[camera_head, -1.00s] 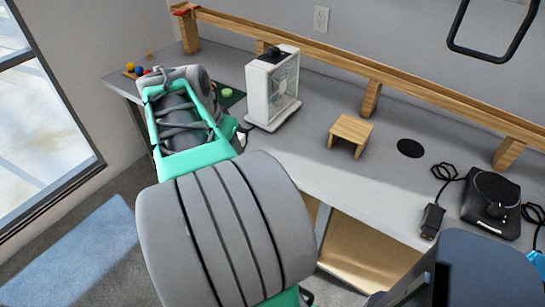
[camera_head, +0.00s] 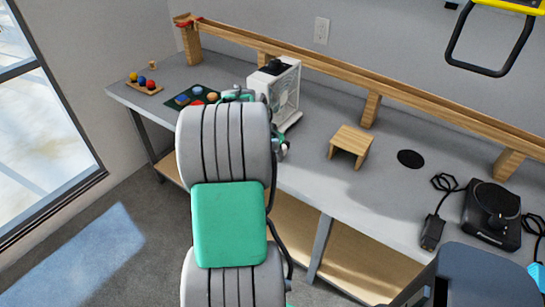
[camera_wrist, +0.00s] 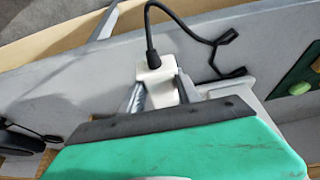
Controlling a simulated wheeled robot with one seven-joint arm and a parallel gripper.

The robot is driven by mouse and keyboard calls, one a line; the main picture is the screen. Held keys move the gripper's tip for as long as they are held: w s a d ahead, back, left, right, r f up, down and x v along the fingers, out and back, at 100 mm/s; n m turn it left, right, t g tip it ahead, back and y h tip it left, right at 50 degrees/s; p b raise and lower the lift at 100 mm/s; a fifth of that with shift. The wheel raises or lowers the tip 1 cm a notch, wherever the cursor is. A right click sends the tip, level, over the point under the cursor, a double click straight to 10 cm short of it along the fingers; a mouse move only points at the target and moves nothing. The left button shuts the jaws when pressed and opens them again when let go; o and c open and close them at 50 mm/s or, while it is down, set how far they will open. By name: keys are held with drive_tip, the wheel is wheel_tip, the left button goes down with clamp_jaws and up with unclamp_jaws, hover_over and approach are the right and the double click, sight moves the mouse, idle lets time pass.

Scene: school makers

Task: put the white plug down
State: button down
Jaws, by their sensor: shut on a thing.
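The white plug (camera_wrist: 156,72) is between the fingers of my gripper (camera_wrist: 162,92) in the wrist view. My gripper is shut on it. A black cable (camera_wrist: 190,30) runs from the plug's end and bends off to the right. The grey worktop (camera_wrist: 80,75) lies behind the plug; I cannot tell whether the plug touches it. In the head view my arm hides the plug and most of the gripper, near the front edge of the worktop (camera_head: 305,180), by the white fan unit (camera_head: 283,90).
A dark green board (camera_head: 184,109) with coloured pieces and a wooden tray with balls (camera_head: 145,86) are at the left. A small wooden stand (camera_head: 350,141) and a black device (camera_head: 491,208) are right of the fan unit. The worktop between fan unit and stand is clear.

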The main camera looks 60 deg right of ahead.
wheel_tip(320, 180, down, 2)
drive_tip(key=shift+f, duration=0.1)
drive_tip(key=shift+a+f+b, duration=0.1)
drive_tip(key=shift+f+b, duration=0.3)
drive_tip(key=shift+f, duration=0.15)
drive_tip(key=c, duration=0.9)
unclamp_jaws()
drive_tip(key=shift+o, duration=0.2)
